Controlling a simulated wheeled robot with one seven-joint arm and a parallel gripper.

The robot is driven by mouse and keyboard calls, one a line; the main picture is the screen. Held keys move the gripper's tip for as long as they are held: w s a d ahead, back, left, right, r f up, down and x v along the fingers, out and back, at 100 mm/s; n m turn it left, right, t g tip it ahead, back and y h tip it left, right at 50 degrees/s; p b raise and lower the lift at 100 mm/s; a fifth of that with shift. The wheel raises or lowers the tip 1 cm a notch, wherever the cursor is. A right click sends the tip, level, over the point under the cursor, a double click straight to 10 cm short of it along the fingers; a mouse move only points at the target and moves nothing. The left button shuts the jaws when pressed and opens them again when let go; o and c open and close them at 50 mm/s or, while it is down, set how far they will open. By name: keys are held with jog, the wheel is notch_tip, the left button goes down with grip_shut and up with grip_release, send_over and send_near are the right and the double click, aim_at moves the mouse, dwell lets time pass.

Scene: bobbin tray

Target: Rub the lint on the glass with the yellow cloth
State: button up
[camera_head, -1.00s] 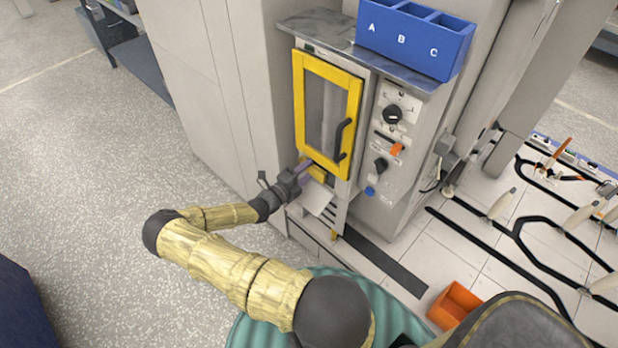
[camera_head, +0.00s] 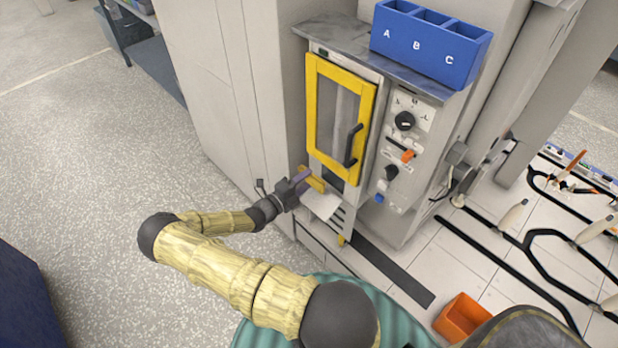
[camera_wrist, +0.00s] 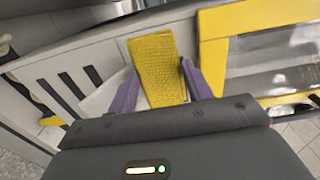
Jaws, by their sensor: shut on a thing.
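The yellow cloth (camera_wrist: 158,68) is folded and gripped between the purple fingers of my gripper (camera_wrist: 160,85) in the wrist view. In the head view the cloth (camera_head: 314,181) shows as a small yellow patch at my gripper (camera_head: 302,182), just below the lower left corner of the yellow-framed door. The door's glass (camera_head: 338,118) is upright, above and to the right of my gripper. The glass (camera_wrist: 270,68) also shows at the right of the wrist view, with pale grey patches; I cannot tell which are lint. The cloth appears apart from the glass.
A black handle (camera_head: 354,145) sticks out at the door's right side. A control panel (camera_head: 402,145) with knobs is beside it. A blue bin (camera_head: 432,50) marked A, B, C stands on top. A white plate (camera_head: 321,205) juts out under my gripper. Open floor lies left.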

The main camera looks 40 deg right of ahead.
jog(key=shift+s+a, duration=0.1)
jog(key=shift+a, duration=0.95)
jog(key=a, duration=0.3)
jog(key=shift+s, duration=0.1)
